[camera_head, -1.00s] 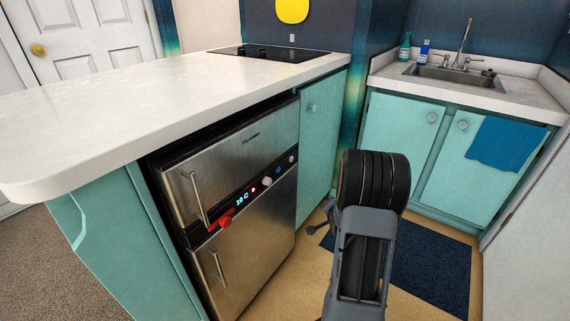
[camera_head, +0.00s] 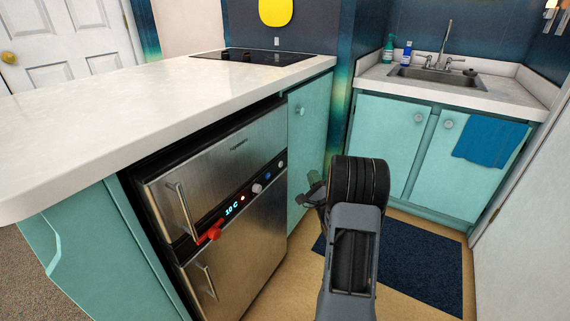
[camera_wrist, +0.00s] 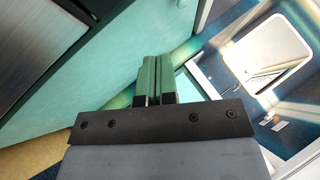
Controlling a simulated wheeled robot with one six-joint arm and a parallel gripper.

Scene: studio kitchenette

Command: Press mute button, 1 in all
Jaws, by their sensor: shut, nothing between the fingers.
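The stainless steel appliance (camera_head: 225,180) under the counter has a slanted control panel between its two doors. The panel shows a lit "10 C" display (camera_head: 232,208), a red knob (camera_head: 208,234), a small red light (camera_head: 243,197), a pale round knob (camera_head: 257,188), a small blue element (camera_head: 268,176) and another round control (camera_head: 281,163). No mute label is legible, so I cannot tell which is the mute button. My gripper (camera_head: 310,190) is partly behind my arm, right of the panel and apart from it. In the wrist view its green-looking fingers (camera_wrist: 156,73) are shut and empty.
The white countertop (camera_head: 100,130) overhangs the appliance. A teal cabinet door (camera_head: 309,140) stands just behind my gripper in the picture. A dark blue mat (camera_head: 420,270) lies on the floor, with sink cabinets (camera_head: 390,145) behind. The floor in front of the appliance looks clear.

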